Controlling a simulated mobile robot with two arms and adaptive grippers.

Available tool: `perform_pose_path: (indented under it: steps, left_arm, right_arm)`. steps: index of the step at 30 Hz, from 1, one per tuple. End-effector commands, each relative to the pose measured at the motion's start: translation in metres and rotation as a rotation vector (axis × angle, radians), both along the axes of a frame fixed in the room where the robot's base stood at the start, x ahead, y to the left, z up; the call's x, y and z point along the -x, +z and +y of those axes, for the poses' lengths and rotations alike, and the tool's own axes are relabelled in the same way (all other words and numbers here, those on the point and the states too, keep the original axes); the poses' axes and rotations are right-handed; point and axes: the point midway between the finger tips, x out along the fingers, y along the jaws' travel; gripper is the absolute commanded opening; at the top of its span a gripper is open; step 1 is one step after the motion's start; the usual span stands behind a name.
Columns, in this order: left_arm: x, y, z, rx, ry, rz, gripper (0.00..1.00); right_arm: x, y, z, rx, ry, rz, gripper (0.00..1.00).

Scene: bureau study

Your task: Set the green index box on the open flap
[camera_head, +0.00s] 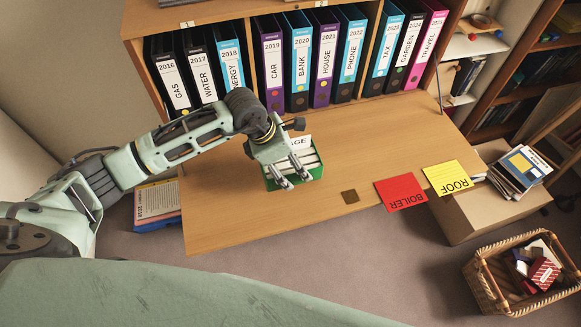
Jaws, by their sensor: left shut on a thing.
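The green index box (317,174) shows near the middle of the view, with white cards standing in it. My left gripper (295,179) reaches over it from the left and is shut on it. The gripper hides part of the box and its cards. The open flap (385,135) is a wide wooden board in front of the binder shelves, and the box appears over its front left part. I cannot tell whether the box touches the flap. My right gripper is not in view.
Several labelled binders (325,60) stand behind the flap. A red BOILER card (401,191) and a yellow ROOF card (447,177) lie at the flap's front right. A wicker basket (487,283) stands on the floor.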

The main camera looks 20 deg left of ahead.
Motion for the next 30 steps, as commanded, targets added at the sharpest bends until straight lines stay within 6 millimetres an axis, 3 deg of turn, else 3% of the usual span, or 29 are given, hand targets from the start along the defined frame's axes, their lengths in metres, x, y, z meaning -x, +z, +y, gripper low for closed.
perform_pose_path:
  steps: [7, 17, 18, 24, 30]
  left_arm:
    - [0.000, -0.028, -0.001, 0.001, 0.001, 0.000, 0.28]
    - [0.000, -0.032, -0.001, 0.001, -0.001, -0.002, 0.28]
    - [0.001, -0.033, 0.000, -0.001, 0.000, 0.002, 0.76]
    - [0.001, -0.033, 0.000, -0.001, 0.000, 0.002, 0.93]
    - [0.001, -0.032, 0.000, -0.001, 0.000, 0.002, 0.93]
  right_arm:
    - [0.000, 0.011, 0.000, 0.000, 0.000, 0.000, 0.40]
    - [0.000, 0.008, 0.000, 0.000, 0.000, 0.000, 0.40]
    - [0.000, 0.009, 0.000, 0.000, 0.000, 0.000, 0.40]
    - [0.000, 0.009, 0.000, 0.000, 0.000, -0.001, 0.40]
    - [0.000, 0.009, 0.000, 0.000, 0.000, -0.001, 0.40]
